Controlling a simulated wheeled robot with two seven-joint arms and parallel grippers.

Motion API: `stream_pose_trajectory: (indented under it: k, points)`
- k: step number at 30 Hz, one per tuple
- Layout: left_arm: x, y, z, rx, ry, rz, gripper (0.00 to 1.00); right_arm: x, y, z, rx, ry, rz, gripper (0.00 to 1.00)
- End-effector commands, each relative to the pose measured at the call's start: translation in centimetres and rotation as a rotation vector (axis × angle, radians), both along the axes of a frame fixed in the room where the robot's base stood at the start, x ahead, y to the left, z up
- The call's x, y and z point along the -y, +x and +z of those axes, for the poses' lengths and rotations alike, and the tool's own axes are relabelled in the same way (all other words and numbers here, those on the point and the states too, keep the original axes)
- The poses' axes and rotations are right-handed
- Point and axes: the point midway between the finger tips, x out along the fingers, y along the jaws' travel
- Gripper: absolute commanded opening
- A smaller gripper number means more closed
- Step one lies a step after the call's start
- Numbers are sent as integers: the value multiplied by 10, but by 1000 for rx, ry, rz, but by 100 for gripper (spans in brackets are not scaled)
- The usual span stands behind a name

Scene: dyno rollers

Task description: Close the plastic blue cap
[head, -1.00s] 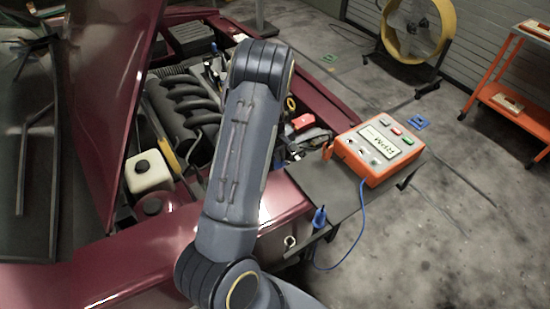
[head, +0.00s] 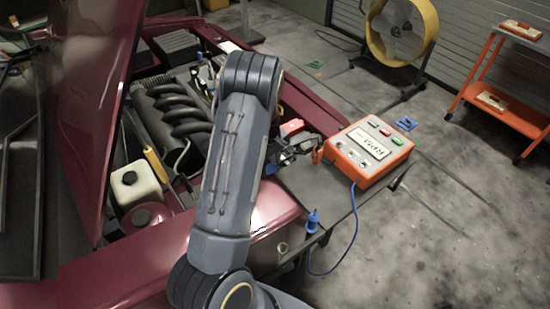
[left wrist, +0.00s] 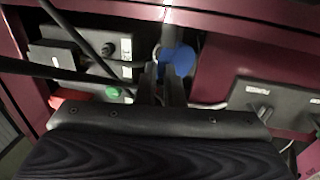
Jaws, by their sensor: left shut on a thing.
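The blue cap (left wrist: 180,61) is a round, smooth blue piece in the left wrist view, just beyond my fingertips and partly covered by them. My left gripper (left wrist: 161,75) has its fingers close together at the cap's near edge, shut on it; the exact contact is hard to see. In the head view my left arm crosses the middle of the picture over the car's front edge, and the hand is mostly hidden behind it. I cannot make out the cap there. My right gripper is in neither view.
The open engine bay (head: 175,110) lies left of my arm, under a raised hood. An orange RPM box (head: 368,155) stands to the right; its blue cable runs to a blue plug (head: 312,222). A yellow fan (head: 402,32) and an orange cart (head: 500,85) stand farther back.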

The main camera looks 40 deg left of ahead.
Motion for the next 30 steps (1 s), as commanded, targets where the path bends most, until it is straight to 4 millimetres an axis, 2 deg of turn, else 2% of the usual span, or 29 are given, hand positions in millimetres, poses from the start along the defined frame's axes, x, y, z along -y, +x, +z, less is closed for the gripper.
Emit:
stream_pose_trajectory:
  k: [1,5,14,17,27,30]
  points:
    - [0,0,0,1,-1,0,9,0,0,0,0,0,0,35]
    - [0,0,0,1,0,0,25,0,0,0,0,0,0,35]
    - [0,0,2,1,0,0,25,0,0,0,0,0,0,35]
    - [0,-1,11,4,-1,-1,25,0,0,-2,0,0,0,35]
    - [-3,-10,65,4,0,-1,25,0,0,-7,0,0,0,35]
    - [-3,-12,73,2,0,-1,25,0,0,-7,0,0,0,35]
